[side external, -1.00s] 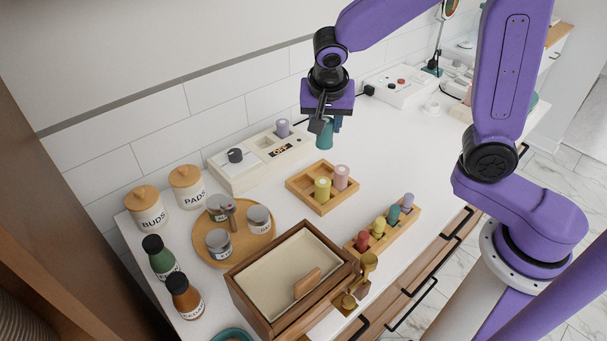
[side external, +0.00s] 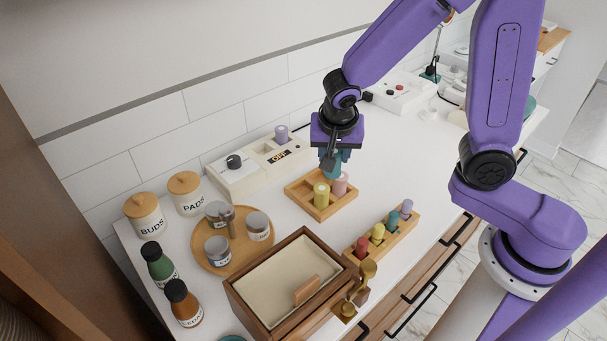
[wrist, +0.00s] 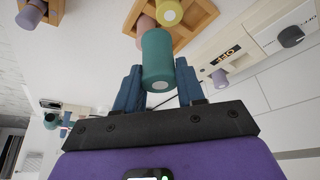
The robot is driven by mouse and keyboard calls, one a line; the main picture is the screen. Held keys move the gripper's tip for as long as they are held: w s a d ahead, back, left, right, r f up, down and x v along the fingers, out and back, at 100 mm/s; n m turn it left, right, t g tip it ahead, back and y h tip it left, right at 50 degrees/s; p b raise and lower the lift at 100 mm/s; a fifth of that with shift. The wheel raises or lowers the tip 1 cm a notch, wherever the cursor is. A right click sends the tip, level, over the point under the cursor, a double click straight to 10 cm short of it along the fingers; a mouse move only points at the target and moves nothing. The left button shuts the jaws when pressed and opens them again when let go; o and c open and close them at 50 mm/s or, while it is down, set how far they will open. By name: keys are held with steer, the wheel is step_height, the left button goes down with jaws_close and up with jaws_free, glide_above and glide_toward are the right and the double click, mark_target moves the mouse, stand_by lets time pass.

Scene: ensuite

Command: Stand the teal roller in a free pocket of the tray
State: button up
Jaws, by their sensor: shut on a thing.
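My gripper (side external: 331,158) points down over the back of the wooden tray (side external: 299,201), shut on the teal roller (side external: 332,171). The wrist view shows the teal roller (wrist: 157,58) between the two blue fingers, with the tray (wrist: 203,14) beyond it. In the side view the roller looks upright, behind the yellow roller (side external: 321,195) and pink roller (side external: 340,184), which stand in the tray. Its lower end is partly hidden by them, so I cannot tell whether it touches the tray floor. The tray's back pockets are partly hidden by the gripper and rollers.
A wooden rack (side external: 391,238) with several coloured pegs stands in front right. A white panel (side external: 240,178) with knobs lies behind the tray. A wooden box (side external: 290,280) and round tray of jars (side external: 231,262) are nearer. The counter right of the tray is clear.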

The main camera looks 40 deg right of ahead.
steer(key=shift+w+a+f, duration=0.3)
steer(key=shift+w+f, duration=0.95)
steer(key=shift+w+a+f, duration=0.25)
steer(key=shift+w+f, duration=0.95)
steer(key=shift+w, duration=0.1)
steer(key=shift+w+a+f, duration=0.3)
steer(key=shift+w+f, duration=0.95)
steer(key=shift+f, duration=1.4)
steer(key=shift+f, duration=0.15)
steer(key=o, duration=1)
steer(key=shift+o, duration=0.2)
steer(key=v, duration=1.2)
